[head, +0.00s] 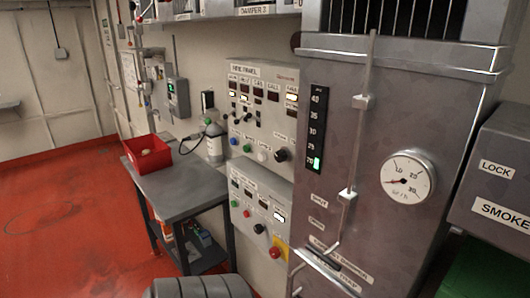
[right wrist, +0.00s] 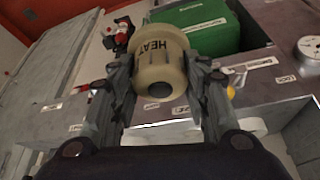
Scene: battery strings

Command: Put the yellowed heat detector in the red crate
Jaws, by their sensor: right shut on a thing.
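The red crate (head: 152,165) stands on a small grey table at the left of the head view. A small pale round thing (head: 146,152) shows inside it; I cannot tell what it is. In the right wrist view my right gripper (right wrist: 162,75) is shut on the yellowed heat detector (right wrist: 160,72), a beige round body marked HEAT with a wider rim and a dark round opening. Its two fingers grip the detector from either side. My right gripper and the held detector do not show in the head view. My left gripper is not in view.
The grey table (head: 185,192) has bare room in front of the crate. A grey bottle (head: 215,143) stands at its back right by the fire panel (head: 262,112). A large metal cabinet (head: 385,130) fills the right. A green box (right wrist: 205,28) lies behind the detector.

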